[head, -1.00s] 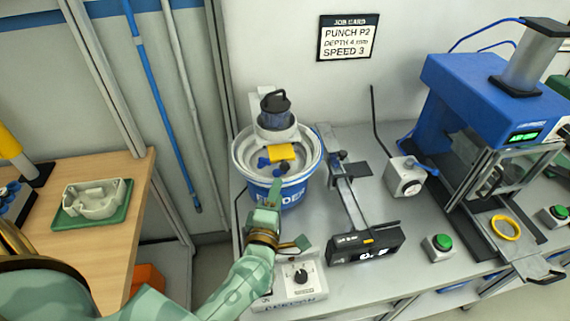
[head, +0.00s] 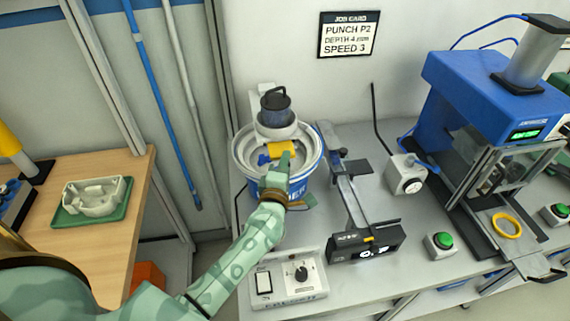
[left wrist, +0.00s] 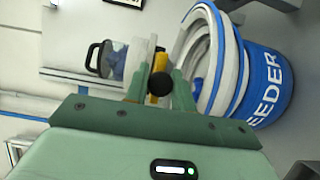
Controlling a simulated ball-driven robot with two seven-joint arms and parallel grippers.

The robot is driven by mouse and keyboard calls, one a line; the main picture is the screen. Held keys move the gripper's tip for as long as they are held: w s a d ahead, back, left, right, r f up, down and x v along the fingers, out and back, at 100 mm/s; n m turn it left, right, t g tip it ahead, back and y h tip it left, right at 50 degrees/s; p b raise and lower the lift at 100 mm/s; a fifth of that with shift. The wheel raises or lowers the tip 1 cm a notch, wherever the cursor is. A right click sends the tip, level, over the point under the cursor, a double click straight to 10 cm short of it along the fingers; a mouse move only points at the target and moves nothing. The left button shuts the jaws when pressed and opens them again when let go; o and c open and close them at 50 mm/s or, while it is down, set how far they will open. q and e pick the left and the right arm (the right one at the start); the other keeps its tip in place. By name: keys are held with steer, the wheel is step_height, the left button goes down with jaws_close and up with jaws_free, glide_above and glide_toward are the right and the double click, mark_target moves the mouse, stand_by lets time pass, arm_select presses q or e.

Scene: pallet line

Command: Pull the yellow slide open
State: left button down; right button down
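The yellow slide (head: 284,147) sits at the front of the hopper above the white feeder bowl (head: 243,150). My left gripper (head: 278,168) is right in front of it and hides its lower part. In the left wrist view the gripper (left wrist: 160,85) has its fingers apart, one on each side of a round black knob (left wrist: 160,84). Some yellow of the slide (left wrist: 155,99) shows there too. I cannot tell whether the fingers touch the knob. My right gripper is in neither view.
The blue feeder drum (head: 298,187) stands under the bowl. A display unit on a rail (head: 365,243) is to the right, and a blue press (head: 480,85) stands further right.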

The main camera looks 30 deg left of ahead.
arm_select(q)
steer(key=s+d+p, duration=0.1)
steer(key=s, duration=0.1)
steer(key=s+d+p, duration=0.1)
steer(key=s+d, duration=0.1)
steer(key=shift+s+d+f, duration=0.1)
steer(key=shift+f, duration=0.05)
steer(key=c, duration=1.2)
jaws_free()
steer(key=shift+c, duration=0.2)
steer(key=shift+s+d, duration=0.1)
steer(key=shift+s, duration=0.05)
steer(key=b+v, duration=0.1)
steer(key=v, duration=1.5)
steer(key=shift+s, duration=0.2)
